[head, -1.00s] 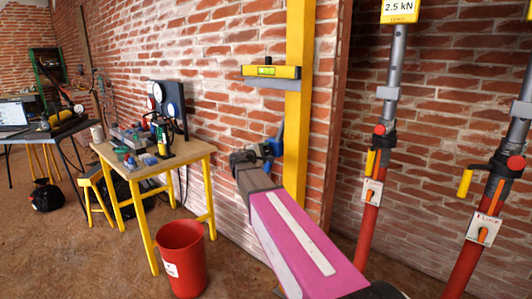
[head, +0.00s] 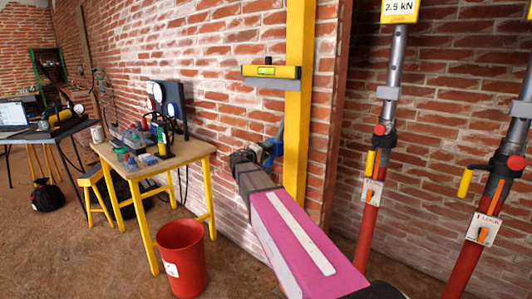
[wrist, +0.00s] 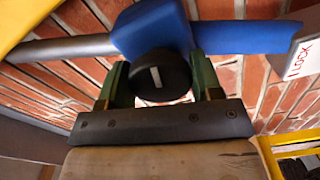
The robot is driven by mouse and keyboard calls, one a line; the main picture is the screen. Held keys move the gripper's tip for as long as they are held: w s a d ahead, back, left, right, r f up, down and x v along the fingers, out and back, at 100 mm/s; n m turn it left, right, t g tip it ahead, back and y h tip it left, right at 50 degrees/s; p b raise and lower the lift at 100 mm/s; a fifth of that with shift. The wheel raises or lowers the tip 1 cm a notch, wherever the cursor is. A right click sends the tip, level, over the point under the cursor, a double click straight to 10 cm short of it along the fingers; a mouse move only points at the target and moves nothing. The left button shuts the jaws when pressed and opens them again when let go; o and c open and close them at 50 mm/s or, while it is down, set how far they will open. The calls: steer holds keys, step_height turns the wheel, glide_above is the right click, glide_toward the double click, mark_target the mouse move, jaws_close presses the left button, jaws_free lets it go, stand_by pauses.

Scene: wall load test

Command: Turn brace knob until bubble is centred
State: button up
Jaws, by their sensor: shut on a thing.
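The black brace knob (wrist: 160,75), with a white mark on its face, sits under a blue block (wrist: 153,27) on a brace bar. My gripper (wrist: 160,84) has its two green fingers on either side of the knob, shut on it. The white mark stands nearly upright in the wrist view. In the head view the gripper end is mostly hidden by my pink arm, beside the blue block (head: 272,150) low on the yellow post. The yellow spirit level (head: 285,72) is higher on that post. Its green-yellow vial (head: 266,71) is too small to place the bubble surely.
A white lock plate (wrist: 303,58) is close on the right in the wrist view. Red props (head: 368,210) stand to the right. A wooden-topped table (head: 190,151) with tools and a red bucket (head: 181,255) are left.

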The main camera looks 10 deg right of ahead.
stand_by(0.3)
steer(key=o, duration=0.9)
steer(key=v, duration=1.1)
